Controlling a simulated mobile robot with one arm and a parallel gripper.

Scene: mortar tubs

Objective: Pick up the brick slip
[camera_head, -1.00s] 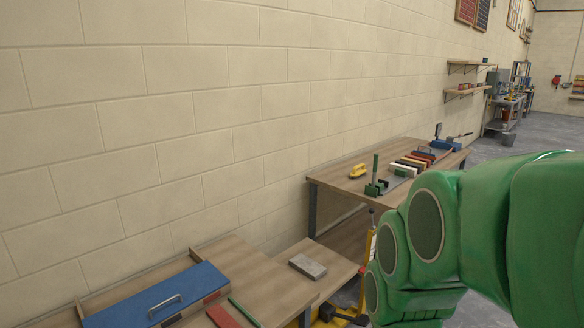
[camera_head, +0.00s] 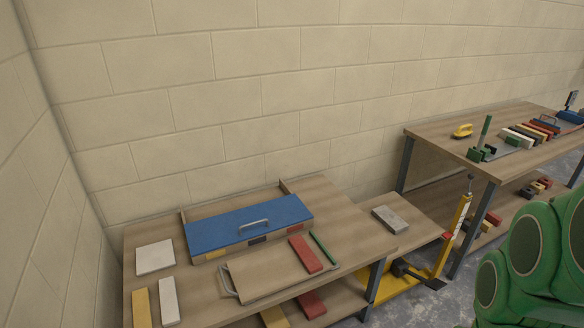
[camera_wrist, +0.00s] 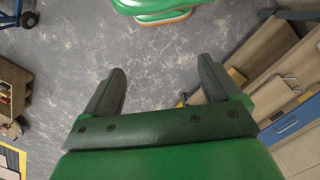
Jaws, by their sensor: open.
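Several flat, brick-slip-like pieces lie on the low wooden table, and I cannot tell which one the task means. A red slip (camera_head: 305,254) lies on a wooden board with a metal handle (camera_head: 265,272). A yellow slip (camera_head: 141,308) and a whitish slip (camera_head: 169,301) lie side by side at the left. A pale square tile (camera_head: 155,257) lies behind them. My gripper (camera_wrist: 161,72) is open and empty in the wrist view, above bare grey floor, away from the table. It is not visible in the head view.
A blue-lidded box (camera_head: 248,221) stands at the table's back, a green strip (camera_head: 323,248) beside the red slip. A grey block (camera_head: 390,219) lies on a lower side surface near a yellow lifting frame (camera_head: 447,239). A second bench (camera_head: 435,133) stands right. Walls close the back and left.

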